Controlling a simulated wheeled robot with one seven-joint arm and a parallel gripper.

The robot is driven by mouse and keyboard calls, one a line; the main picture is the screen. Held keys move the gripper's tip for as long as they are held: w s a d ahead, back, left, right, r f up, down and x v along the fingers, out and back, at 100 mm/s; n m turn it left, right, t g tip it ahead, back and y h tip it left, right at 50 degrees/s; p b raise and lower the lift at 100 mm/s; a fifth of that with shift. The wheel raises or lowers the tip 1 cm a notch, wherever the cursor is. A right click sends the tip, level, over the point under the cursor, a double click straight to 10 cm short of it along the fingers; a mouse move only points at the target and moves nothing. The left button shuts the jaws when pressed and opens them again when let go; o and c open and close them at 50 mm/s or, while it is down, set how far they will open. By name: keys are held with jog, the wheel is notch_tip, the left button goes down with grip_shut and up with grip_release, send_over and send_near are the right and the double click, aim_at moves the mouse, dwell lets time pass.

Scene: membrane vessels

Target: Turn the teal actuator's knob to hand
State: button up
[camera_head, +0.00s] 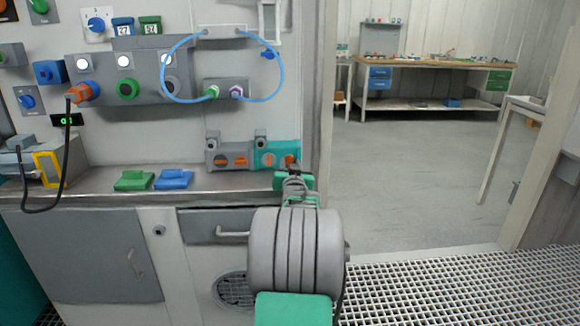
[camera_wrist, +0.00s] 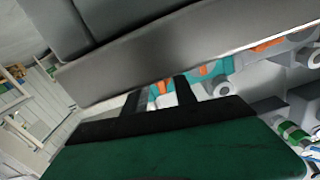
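The teal actuator (camera_head: 267,147) is mounted low on the panel, just above the bench, with orange knobs (camera_head: 265,161) on its front. My gripper (camera_head: 293,168) is in front of its lower right part and partly covers it. In the wrist view two dark fingers of my gripper (camera_wrist: 160,88) stand apart. Teal housing (camera_wrist: 222,67) and an orange knob (camera_wrist: 162,87) show between and behind them. I cannot tell whether a finger touches the knob.
A grey actuator (camera_head: 230,154) with orange knobs adjoins the teal one on the left. A green pad (camera_head: 134,181) and a blue pad (camera_head: 174,180) lie on the bench. A blue hose (camera_head: 281,78) loops above. Open floor (camera_head: 410,170) lies to the right.

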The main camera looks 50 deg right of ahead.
jog(key=p+v, duration=0.1)
jog(key=v, duration=0.6)
jog(key=shift+s+a, duration=0.15)
jog(key=shift+s, duration=0.05)
jog(key=shift+a, duration=0.15)
